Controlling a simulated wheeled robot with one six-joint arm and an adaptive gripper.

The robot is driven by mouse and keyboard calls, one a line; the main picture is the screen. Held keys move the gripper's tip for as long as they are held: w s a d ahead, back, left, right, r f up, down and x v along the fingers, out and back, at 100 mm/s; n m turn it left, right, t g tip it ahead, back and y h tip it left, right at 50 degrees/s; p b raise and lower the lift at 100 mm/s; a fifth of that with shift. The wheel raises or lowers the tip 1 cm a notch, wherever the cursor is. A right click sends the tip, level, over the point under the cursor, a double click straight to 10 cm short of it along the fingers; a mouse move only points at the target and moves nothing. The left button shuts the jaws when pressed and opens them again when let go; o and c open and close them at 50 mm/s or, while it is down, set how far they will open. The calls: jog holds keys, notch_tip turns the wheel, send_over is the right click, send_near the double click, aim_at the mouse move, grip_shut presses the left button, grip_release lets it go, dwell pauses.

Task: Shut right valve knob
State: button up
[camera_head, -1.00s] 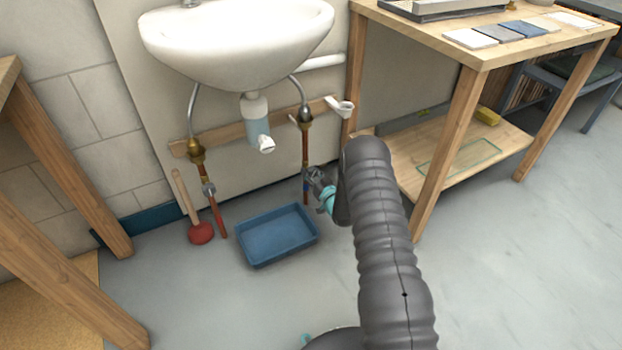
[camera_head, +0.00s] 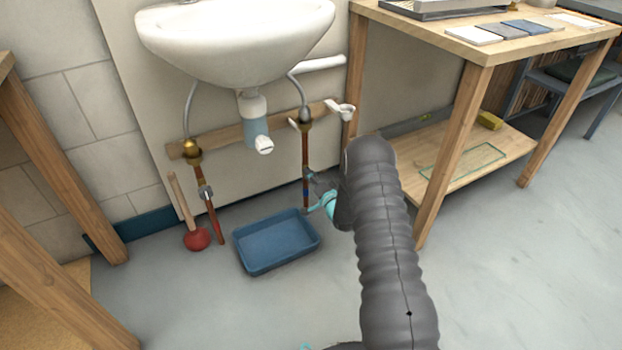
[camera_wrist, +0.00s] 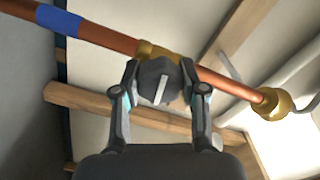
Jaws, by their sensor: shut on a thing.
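The right valve knob (camera_wrist: 150,76) is dark grey with a white line and sits on a brass valve body (camera_wrist: 160,50) on the copper pipe (camera_wrist: 112,42). In the wrist view my gripper (camera_wrist: 159,82) has one finger on each side of the knob and is shut on it. The white line stands nearly upright in that picture, across the pipe's slanting run. In the head view my gripper (camera_head: 319,190) is at the lower part of the right copper pipe (camera_head: 305,153), below the sink. The knob itself is too small and covered to make out there.
A blue tray (camera_head: 240,257) lies on the floor below the sink (camera_head: 235,45). A red plunger (camera_head: 196,238) and the left pipe with its valve (camera_head: 205,192) stand to the left. A wooden table (camera_head: 480,52) is close on the right.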

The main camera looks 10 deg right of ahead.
jog(key=shift+m, duration=1)
jog(key=o, duration=1.2)
jog(key=shift+c, duration=0.2)
jog(key=shift+s+d, duration=0.15)
jog(key=shift+s, duration=0.25)
jog(key=v, duration=1.1)
